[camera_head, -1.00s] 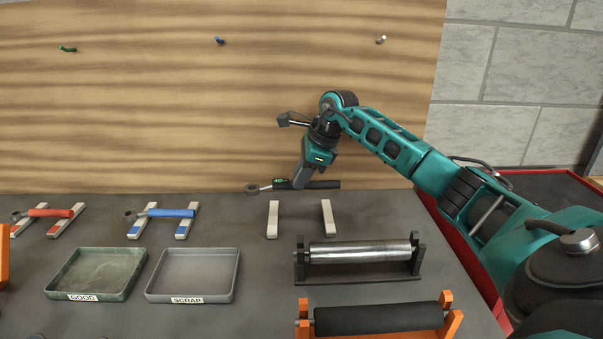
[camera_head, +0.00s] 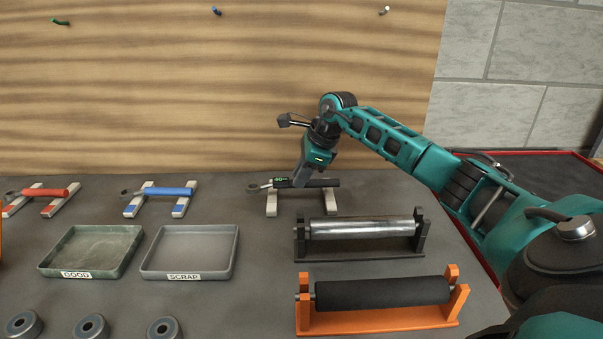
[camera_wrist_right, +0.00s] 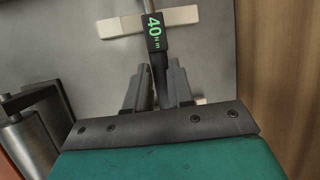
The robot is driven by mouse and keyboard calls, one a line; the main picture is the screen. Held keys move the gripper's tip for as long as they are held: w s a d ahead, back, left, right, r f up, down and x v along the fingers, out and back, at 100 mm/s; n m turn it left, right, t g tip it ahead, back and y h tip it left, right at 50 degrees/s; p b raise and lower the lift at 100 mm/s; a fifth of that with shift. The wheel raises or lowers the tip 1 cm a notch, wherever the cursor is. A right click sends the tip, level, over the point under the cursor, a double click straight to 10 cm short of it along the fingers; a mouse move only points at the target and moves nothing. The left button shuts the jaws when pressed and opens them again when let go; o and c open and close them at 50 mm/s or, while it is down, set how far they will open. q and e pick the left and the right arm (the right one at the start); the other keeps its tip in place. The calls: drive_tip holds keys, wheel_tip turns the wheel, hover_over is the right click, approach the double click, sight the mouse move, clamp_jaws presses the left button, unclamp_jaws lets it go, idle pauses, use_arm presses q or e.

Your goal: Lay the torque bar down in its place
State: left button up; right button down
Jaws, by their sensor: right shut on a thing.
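The torque bar (camera_head: 322,183) has a black handle, a green "40 Nm" mark and a steel ring end pointing left. My right gripper (camera_head: 300,183) is shut on its handle from above. The bar lies level across two plain pale rest blocks (camera_head: 271,206). I cannot tell whether it touches them. In the right wrist view, the marked part of the bar (camera_wrist_right: 155,32) runs away from the two jaws (camera_wrist_right: 157,85) and crosses over one pale block (camera_wrist_right: 120,26). My left gripper is not in view.
A red-handled bar (camera_head: 40,192) and a blue-handled bar (camera_head: 168,191) lie on similar rests at left. GOOD (camera_head: 75,275) and SCRAP (camera_head: 185,276) trays stand in front. A steel roller (camera_head: 360,228) and a black roller (camera_head: 380,292) sit in stands near the right arm.

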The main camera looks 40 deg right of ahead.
drive_tip(key=shift+f+b, duration=0.6)
drive_tip(key=shift+f, duration=0.3)
drive_tip(key=c, duration=0.9)
unclamp_jaws()
drive_tip(key=v, duration=1.3)
drive_tip(key=shift+a, duration=0.1)
